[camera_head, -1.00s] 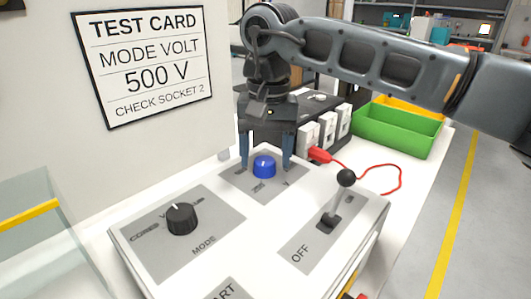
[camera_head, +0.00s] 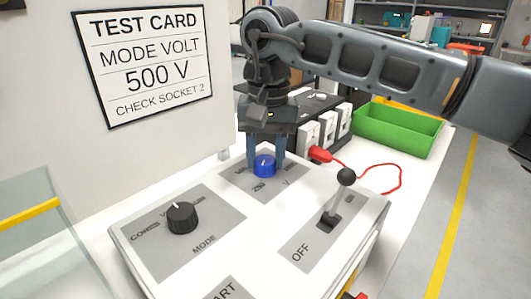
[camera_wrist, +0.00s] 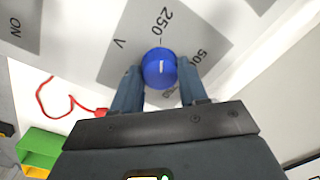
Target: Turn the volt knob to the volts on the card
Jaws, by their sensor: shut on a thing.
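The blue volt knob (camera_head: 264,167) stands on a grey plate on the white panel. In the wrist view the knob (camera_wrist: 160,68) has a white line lying roughly in line with the 250 mark. Another label beside it starts with 50, and one below it is partly hidden by a finger. My gripper (camera_head: 266,156) points down with its two fingers shut on the knob's sides. The test card (camera_head: 147,66) on the wall reads MODE VOLT, 500 V, CHECK SOCKET 2.
A black mode knob (camera_head: 182,218) sits at the panel's left, its pointer toward VOLT. A lever (camera_head: 338,200) stands at the right by OFF. Behind are white sockets (camera_head: 327,127), a red plug (camera_head: 320,154) with a red cable, and a green bin (camera_head: 398,130).

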